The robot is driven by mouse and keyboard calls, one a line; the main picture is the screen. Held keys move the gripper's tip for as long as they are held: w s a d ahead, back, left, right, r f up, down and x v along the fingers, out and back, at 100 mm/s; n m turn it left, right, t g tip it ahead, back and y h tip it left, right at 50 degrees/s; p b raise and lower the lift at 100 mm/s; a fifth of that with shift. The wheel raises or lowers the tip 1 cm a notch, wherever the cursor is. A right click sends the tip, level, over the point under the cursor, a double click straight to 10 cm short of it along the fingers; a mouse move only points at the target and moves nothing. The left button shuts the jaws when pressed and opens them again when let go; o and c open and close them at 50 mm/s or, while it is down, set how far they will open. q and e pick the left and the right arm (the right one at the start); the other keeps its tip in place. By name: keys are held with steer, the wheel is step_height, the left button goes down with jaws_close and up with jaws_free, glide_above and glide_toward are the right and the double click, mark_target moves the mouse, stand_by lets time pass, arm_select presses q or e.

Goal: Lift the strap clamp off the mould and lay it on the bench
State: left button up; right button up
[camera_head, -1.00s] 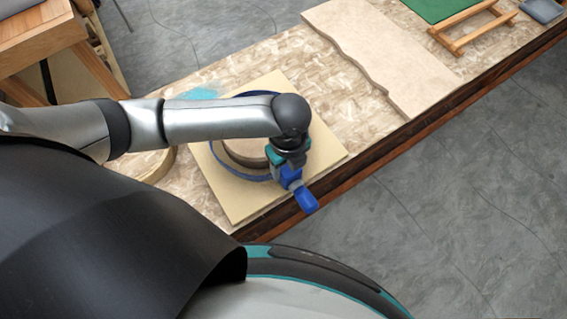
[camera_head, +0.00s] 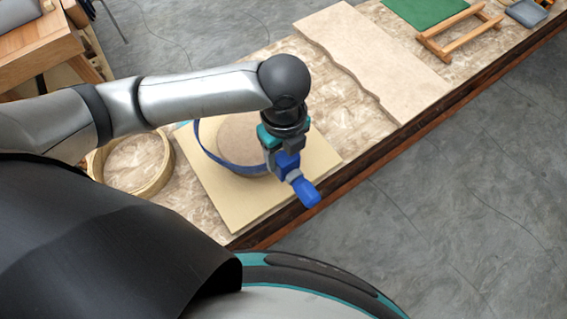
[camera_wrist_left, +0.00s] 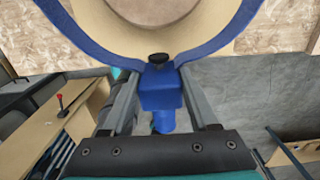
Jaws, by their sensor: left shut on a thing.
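The strap clamp is a blue band loop (camera_head: 224,161) with a blue buckle and handle (camera_head: 305,190). My left gripper (camera_head: 284,156) is shut on its buckle, at the right side of the loop. The mould (camera_head: 238,138) is a round, pale wooden block on a square tan board (camera_head: 235,205). The loop hangs around or just above the mould; the arm hides its far side, and I cannot tell whether it is fully clear. In the left wrist view the buckle (camera_wrist_left: 160,88) sits between the fingers, with the band (camera_wrist_left: 90,45) curving away. My right gripper is not in view.
The bench (camera_head: 300,70) runs from lower left to upper right. A wooden hoop (camera_head: 158,182) lies left of the board. A large wavy-edged panel (camera_head: 375,60), a green mat (camera_head: 425,8) and a wooden frame (camera_head: 462,32) lie farther right. Bare bench shows between board and panel.

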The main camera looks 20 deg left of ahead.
arm_select(q)
step_height(320, 180, up, 9)
steer(key=shift+r+p, duration=0.2)
steer(key=shift+p, duration=0.6)
step_height(320, 180, up, 9)
steer(key=p, duration=1)
steer(key=shift+f, duration=0.15)
